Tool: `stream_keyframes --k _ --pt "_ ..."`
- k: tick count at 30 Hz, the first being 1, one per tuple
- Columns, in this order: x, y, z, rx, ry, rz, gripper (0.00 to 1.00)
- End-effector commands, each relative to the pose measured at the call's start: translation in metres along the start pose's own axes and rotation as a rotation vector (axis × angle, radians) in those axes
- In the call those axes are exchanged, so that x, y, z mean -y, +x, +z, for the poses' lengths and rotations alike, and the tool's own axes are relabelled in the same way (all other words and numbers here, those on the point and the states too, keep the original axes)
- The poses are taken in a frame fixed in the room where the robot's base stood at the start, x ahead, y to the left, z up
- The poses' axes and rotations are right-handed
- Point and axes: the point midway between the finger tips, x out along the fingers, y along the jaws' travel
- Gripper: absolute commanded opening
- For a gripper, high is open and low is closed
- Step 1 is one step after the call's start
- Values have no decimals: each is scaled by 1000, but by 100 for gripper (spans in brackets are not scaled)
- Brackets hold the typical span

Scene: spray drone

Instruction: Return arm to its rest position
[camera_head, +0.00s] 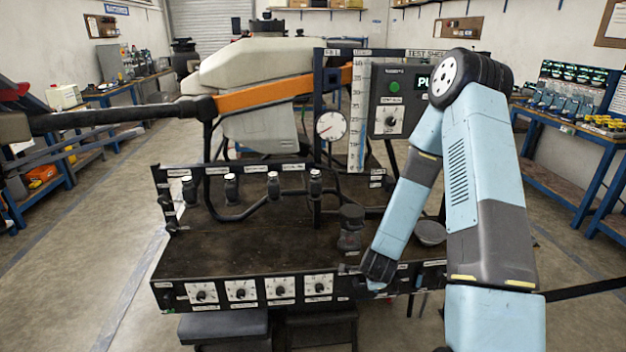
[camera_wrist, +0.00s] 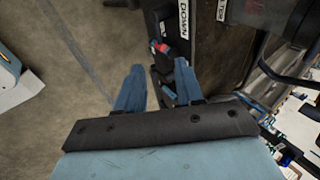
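My arm, light blue and dark grey, rises at the right of the head view, bends at a high elbow and slants down to the bench front. My gripper (camera_head: 376,285) is at the front edge of the bench, right of the dial row, small and partly hidden by my wrist. In the wrist view my gripper (camera_wrist: 160,80) shows two blue fingers spread apart with a gap between them. A dark switch block with a red part (camera_wrist: 160,48) lies beyond the gap, near a "DOWN" label. I see nothing held between the fingers.
The test bench (camera_head: 250,262) carries several dials, nozzles and a dark jar (camera_head: 351,228). A gauge (camera_head: 330,126) and a control box (camera_head: 398,100) stand behind, near my forearm. A drone (camera_head: 255,75) is at the back. Floor (camera_head: 90,260) is clear at left.

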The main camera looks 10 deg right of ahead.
Motion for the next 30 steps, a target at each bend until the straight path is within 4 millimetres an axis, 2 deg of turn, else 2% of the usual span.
stream_keyframes --k 5,15,21,30 --pt "26 -22 -1 27 -90 -17 37" --pt "79 -89 0 93 -348 -42 37" --pt "101 -134 0 121 -500 -52 37" --pt "122 -208 -1 149 -723 -64 37"
